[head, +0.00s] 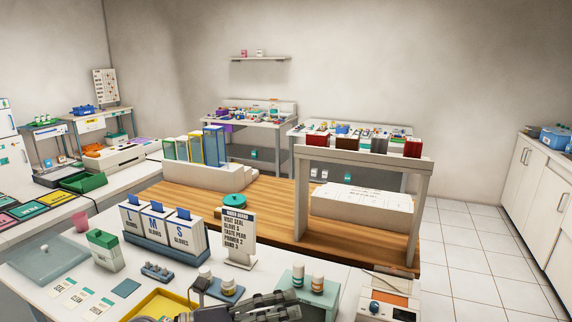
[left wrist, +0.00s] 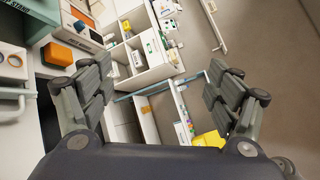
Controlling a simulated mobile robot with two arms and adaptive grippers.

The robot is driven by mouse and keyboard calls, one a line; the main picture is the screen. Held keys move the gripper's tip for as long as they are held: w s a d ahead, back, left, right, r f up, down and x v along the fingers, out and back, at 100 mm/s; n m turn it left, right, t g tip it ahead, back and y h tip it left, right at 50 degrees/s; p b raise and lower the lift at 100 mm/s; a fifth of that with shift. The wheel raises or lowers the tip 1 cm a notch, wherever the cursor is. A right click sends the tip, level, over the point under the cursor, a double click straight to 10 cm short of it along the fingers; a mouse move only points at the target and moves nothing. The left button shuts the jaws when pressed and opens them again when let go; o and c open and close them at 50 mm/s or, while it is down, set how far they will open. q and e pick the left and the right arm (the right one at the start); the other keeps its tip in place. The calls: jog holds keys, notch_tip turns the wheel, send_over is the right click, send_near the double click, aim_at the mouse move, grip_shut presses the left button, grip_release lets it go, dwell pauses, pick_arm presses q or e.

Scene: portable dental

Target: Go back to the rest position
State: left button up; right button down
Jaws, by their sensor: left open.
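My left gripper (left wrist: 160,78) is open in the left wrist view. Its two dark fingers stand wide apart with nothing between them. Beyond them lie white shelving and the brown floor, well away from the fingertips. In the head view a dark grey piece of one of my arms shows at the bottom edge, over the front of the near white table (head: 215,268). My right gripper cannot be identified in either view.
Behind are glove boxes (head: 163,228), a sign (head: 238,236) and a white frame (head: 300,205). Tiled floor (head: 480,250) is clear at right.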

pick_arm(q)
jog(key=w+a+r+n+t+y, duration=0.25)
jog(key=a+n+t, duration=0.35)
jog(key=n, duration=0.4)
jog(key=w+a+r+n+t+y, duration=0.1)
jog(key=a+r+n+t+y, duration=0.25)
jog(key=n+t, duration=0.5)
jog(key=s+a+f+n+g+y, duration=0.3)
jog(key=a+f+n+g+y, duration=0.1)
jog(key=a+f+n+y, duration=0.85)
jog(key=s+d+f+n+g+h, duration=0.2)
jog(key=s+f+n+g, duration=0.3)
jog(key=s+f+g, duration=1.25)
jog(key=s+f+t, duration=0.1)
jog(key=s+f, duration=0.2)
jog(key=f, duration=0.7)
jog(key=s+f+t, duration=0.2)
jog(key=s+f, duration=0.1)
jog(key=f, duration=0.6)
jog(key=s+f+t, duration=0.1)
jog(key=s+f, duration=0.2)
jog(key=f, duration=0.7)
jog(key=s+a+f+g, duration=0.1)
jog(key=s+a+f, duration=0.1)
jog(key=s+f, duration=1.3)
jog(key=shift+s+a, duration=0.35)
jog(key=shift+s, duration=0.25)
